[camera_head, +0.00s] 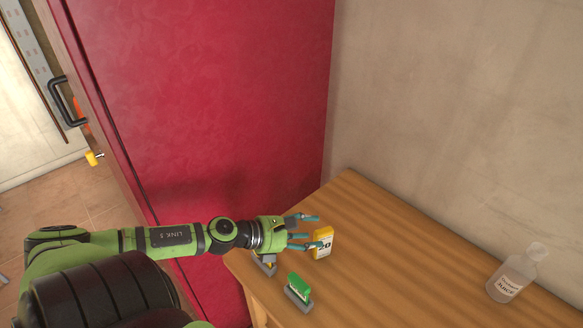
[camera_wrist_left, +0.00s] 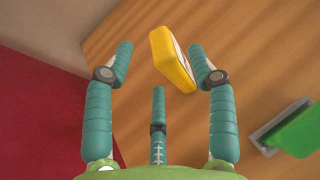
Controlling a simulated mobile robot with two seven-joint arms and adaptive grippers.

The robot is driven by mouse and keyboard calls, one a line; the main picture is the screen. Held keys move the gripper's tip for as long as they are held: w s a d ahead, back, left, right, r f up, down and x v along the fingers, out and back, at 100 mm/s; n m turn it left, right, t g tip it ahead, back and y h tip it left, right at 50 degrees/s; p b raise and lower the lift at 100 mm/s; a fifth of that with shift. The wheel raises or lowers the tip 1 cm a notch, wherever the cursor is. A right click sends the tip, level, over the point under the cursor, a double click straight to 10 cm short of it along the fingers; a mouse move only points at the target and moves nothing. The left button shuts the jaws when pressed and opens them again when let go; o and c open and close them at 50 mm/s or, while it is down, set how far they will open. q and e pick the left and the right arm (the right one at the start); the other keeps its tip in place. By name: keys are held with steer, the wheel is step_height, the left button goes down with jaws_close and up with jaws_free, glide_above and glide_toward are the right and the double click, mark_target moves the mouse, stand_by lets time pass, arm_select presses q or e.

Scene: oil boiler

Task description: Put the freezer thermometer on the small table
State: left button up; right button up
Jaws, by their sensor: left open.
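A yellow device with a white face marked "20" (camera_head: 326,236), which looks like the freezer thermometer, stands on the wooden small table (camera_head: 400,250) near its left end. My left gripper (camera_head: 312,231) is open just left of it, fingers pointing right toward it. In the left wrist view the yellow device (camera_wrist_left: 174,62) lies between and slightly beyond the two outer fingertips (camera_wrist_left: 161,52), with the third finger below. Contact cannot be told. One finger partly covers it in the head view. My right gripper does not show.
A green-topped object on a grey base (camera_head: 298,289) stands at the table's front edge. A similar grey and yellow object (camera_head: 266,266) is partly hidden under my gripper. A clear bottle (camera_head: 512,278) stands right. A red cabinet (camera_head: 210,100) rises behind left; the table middle is clear.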

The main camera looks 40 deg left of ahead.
arm_select(q)
steer(key=shift+v, duration=2.3)
